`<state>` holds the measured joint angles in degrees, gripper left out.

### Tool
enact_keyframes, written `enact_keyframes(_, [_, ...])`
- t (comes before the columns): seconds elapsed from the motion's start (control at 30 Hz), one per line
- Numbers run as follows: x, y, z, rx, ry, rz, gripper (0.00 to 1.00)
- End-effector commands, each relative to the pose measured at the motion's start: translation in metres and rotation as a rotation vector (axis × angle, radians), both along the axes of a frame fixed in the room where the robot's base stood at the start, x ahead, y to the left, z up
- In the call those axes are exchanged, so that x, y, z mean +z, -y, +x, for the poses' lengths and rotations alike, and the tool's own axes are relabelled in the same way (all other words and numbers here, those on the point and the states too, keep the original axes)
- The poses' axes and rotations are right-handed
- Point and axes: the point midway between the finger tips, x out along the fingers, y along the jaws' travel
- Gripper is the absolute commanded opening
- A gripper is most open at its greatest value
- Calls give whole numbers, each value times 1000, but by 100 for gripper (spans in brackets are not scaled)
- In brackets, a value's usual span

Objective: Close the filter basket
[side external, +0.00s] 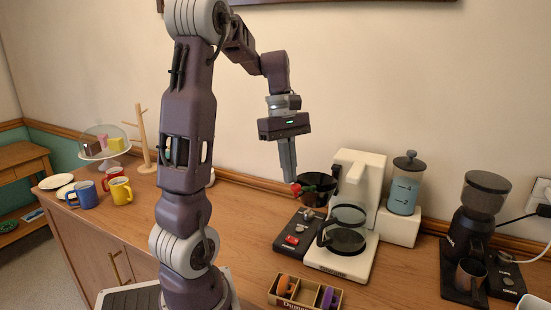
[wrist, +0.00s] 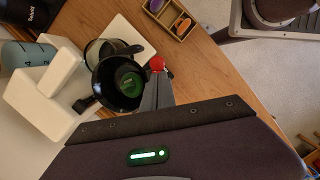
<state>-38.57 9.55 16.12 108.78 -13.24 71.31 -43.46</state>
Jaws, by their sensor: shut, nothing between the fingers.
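The filter basket (side external: 321,182) is a black open-topped cone, standing out to the left of the white coffee maker (side external: 359,168) in the side view. In the wrist view the basket (wrist: 103,74) shows its open mouth, with a round green thing inside. A red ball knob (wrist: 157,63) sits at its right side. My gripper (side external: 293,181) points down with its fingers together and empty, its tips just left of the basket. In the wrist view my gripper's tips (wrist: 158,74) lie at the knob; whether they touch it I cannot tell.
A glass carafe (side external: 345,230) stands on the coffee maker's base below the basket. A blue canister (side external: 404,190) and black grinder (side external: 472,225) are right. Mugs (side external: 120,190) stand far left.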

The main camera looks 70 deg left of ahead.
Motion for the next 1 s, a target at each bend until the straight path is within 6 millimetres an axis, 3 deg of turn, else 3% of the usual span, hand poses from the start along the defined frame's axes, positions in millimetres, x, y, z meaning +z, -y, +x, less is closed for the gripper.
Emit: enact_keyframes(1.0, [0, 70, 47, 504, -1, -2, 0])
